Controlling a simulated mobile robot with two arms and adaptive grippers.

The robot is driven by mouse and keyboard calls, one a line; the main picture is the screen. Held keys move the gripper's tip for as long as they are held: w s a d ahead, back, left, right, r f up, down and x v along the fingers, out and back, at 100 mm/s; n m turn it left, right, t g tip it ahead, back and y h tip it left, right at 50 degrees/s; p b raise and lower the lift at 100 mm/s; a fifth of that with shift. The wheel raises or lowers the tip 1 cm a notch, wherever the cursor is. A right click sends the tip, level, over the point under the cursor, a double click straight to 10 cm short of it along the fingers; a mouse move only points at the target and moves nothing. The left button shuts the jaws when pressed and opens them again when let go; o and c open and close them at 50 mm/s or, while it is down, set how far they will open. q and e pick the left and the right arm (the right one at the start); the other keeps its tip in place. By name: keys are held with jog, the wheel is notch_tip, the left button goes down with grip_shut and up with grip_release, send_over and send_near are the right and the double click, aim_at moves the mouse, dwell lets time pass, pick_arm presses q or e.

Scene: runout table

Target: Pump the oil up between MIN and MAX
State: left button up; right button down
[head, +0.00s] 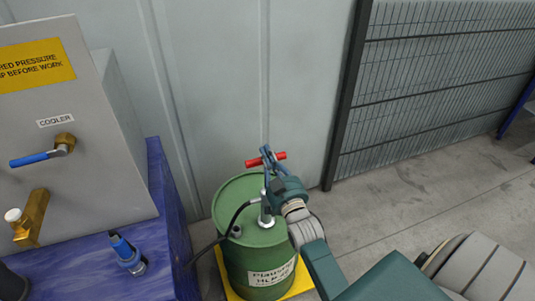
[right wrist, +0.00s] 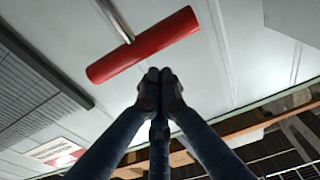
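A green oil drum (head: 240,190) stands upright on a yellow base, with a hand pump (head: 266,214) on its lid. The pump has a red T-handle (head: 281,156), which also shows in the right wrist view (right wrist: 150,45). My right gripper (head: 267,153) is at the handle and overlaps its middle in the head view. In the right wrist view my fingertips (right wrist: 160,76) are together with nothing seen between them. The handle lies just past them, and I cannot tell whether they touch. My left gripper is not in view. No MIN or MAX marks show.
A black hose (head: 222,236) runs from the pump to the left. A grey cooler cabinet (head: 100,180) with a blue-handled valve (head: 38,158) and a brass fitting (head: 32,218) stands left on a blue base. A blue fitting (head: 125,250) sticks up there. A mesh fence (head: 430,80) stands behind; floor at right is clear.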

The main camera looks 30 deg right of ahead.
jog(key=shift+s+f, duration=0.15)
jog(key=shift+f, duration=0.35)
